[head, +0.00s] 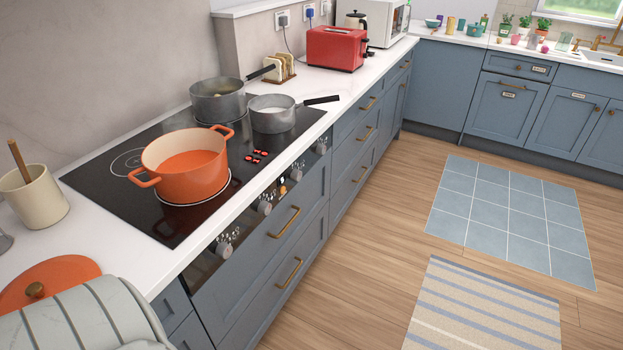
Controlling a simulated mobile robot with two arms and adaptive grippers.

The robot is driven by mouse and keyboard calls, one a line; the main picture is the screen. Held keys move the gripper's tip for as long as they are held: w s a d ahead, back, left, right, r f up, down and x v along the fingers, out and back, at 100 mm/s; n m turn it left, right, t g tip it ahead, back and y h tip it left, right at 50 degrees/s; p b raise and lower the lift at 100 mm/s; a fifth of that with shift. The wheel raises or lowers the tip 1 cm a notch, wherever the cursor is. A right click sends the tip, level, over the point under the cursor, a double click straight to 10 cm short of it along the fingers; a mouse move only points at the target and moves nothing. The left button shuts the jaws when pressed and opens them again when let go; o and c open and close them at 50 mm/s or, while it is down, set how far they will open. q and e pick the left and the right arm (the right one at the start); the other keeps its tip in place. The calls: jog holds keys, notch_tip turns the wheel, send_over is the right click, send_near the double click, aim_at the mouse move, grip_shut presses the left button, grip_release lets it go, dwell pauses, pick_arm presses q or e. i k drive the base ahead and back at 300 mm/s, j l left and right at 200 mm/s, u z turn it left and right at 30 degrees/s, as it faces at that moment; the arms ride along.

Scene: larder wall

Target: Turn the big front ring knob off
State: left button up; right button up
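The black hob (150,216) is set in the white counter. A big orange pot (192,178) with orange contents stands on a front ring, whose thin outline shows around its base. Several round metal knobs sit in a row on the front panel: one near the left end (223,249), one to its right (265,207), another (296,174) and a far one (321,148). A small orange light (283,190) shows between the middle knobs. Red marks (256,156) glow on the hob. Which knob serves which ring I cannot tell. Neither gripper is in view.
A grey pot (217,108) and a grey saucepan (270,122) stand behind the orange pot. Drawer handles (284,222) stick out below the panel. An orange lid (58,275) lies at the near left. The wooden floor (385,215) before the drawers is clear.

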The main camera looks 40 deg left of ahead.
aim_at(263, 208)
jog(key=i+l+u, duration=0.1)
jog(key=i+u, duration=0.25)
jog(key=i+l+u, duration=0.25)
jog(key=i+u, duration=0.15)
jog(key=i, duration=0.15)
jog(key=i+l+u, duration=0.35)
jog(key=i+j, duration=0.05)
jog(key=i, duration=0.05)
